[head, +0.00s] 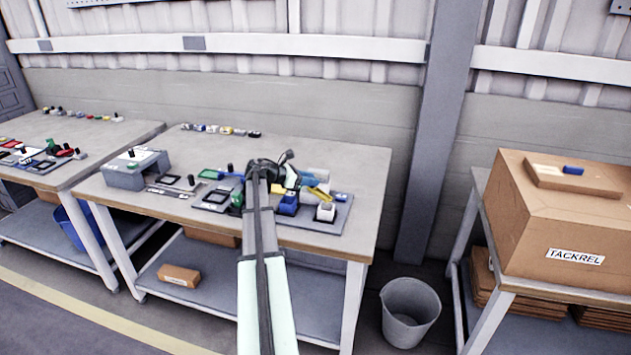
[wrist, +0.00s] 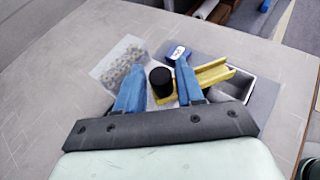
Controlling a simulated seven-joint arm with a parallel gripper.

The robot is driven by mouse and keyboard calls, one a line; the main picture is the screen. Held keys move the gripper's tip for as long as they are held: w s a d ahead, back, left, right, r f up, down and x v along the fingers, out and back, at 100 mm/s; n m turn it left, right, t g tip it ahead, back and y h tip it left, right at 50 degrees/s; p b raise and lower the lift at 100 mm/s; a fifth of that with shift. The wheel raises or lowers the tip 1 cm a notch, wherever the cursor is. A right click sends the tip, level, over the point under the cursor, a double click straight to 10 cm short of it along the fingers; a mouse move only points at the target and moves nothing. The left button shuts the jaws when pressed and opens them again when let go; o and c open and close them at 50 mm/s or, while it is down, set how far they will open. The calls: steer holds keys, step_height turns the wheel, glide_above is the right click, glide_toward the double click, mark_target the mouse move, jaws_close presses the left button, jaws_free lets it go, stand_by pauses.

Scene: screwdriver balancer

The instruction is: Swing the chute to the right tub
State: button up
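My gripper (wrist: 159,66) has its two blue fingers apart, one on each side of a black knob (wrist: 160,82). Whether they touch it, I cannot tell. The yellow chute (wrist: 216,75) reaches from beside the knob to the right in the wrist view, over the edge of a pale open tub (wrist: 238,88). A blue block-like part (wrist: 179,53) with a white label is beyond the knob. In the head view the chute (head: 318,194) passes above a blue tub (head: 288,204) on the left and a white tub (head: 326,212) on the right. My arm partly hides the fixture.
A clear bin (wrist: 122,62) of small metal parts stands beside the knob. Left of my arm are a grey stand (head: 135,169) and several small devices. The bench's right end (head: 365,175) is clear. A bucket (head: 409,311) is on the floor.

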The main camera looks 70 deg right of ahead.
steer(key=v, duration=1)
steer(key=shift+w, duration=0.15)
steer(key=shift+a+r, duration=0.1)
steer(key=shift+r, duration=0.05)
